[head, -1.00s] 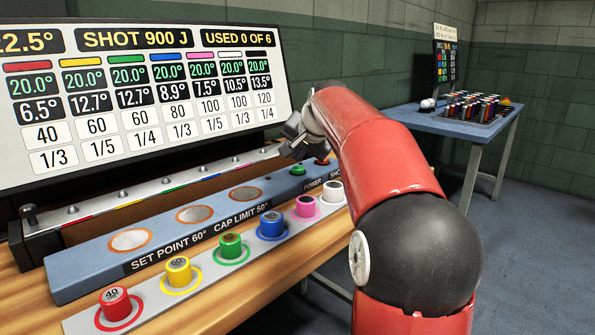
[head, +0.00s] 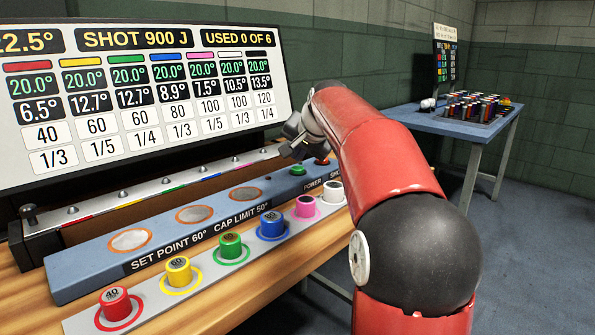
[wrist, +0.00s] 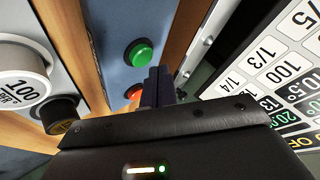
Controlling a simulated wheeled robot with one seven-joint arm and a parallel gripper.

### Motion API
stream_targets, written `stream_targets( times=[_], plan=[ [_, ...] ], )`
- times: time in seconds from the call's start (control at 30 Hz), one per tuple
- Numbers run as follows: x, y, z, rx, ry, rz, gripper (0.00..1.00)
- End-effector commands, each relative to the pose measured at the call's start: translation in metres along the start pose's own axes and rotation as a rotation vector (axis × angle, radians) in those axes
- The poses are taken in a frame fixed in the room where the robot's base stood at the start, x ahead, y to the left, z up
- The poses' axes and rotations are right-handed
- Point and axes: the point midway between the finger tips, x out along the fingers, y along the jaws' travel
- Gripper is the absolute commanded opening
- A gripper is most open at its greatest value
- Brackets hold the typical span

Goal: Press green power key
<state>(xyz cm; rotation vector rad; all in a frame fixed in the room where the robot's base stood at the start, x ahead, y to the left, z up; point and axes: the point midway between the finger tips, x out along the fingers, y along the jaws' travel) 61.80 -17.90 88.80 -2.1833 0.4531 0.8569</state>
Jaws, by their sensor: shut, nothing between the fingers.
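The green power key (head: 298,170) is a round raised button on the blue-grey panel (head: 90,269), left of a red key (head: 322,161) and above the POWER label. In the wrist view the green key (wrist: 139,52) is in plain sight, and the red key (wrist: 133,91) is partly hidden by the fingers. My gripper (head: 292,148) is just above and behind the green key in the head view. In the wrist view my gripper (wrist: 157,74) is shut and empty. Its tips appear beside the keys; I cannot tell whether they touch the panel.
Coloured weights, red (head: 115,303) through white (head: 333,191), stand in a row along the front. A large display (head: 140,95) rises behind the panel, with a pale rail (head: 150,188) below it. A blue table (head: 440,121) with several cylinders stands farther back.

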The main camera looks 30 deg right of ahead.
Motion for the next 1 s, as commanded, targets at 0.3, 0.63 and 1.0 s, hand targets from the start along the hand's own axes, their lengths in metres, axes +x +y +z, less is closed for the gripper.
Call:
stream_targets(
  times=[0.3,0.63,1.0],
  plan=[
    [0.0064,0.0043,0.0051,-0.001,0.0,-0.001,0.0],
    [0.0062,0.0045,0.0047,0.0,0.0,0.0,0.0],
    [0.0092,0.0067,0.0071,0.0,0.0,0.0,0.0]
  ],
)
